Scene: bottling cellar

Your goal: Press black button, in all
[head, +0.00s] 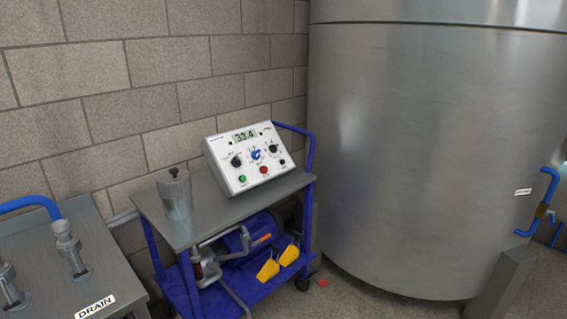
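A white control box (247,160) with a sloped face stands on top of a blue-framed cart. Its display (245,135) reads 33.4. A small black button (282,162) is at the right end of the lower row, beside a red button (264,170) and a green button (242,179). Above the buttons are a left black knob (236,161), a blue knob (256,154) and a right black knob (273,148). Neither of my grippers shows in the head view, and nothing touches the box.
The cart's metal top (209,219) also bears a metal canister (175,193). A blue pump (233,247) and yellow wedges (267,270) sit on its lower shelf. A large steel tank (420,150) stands right. A metal counter (60,265) with a DRAIN label is left.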

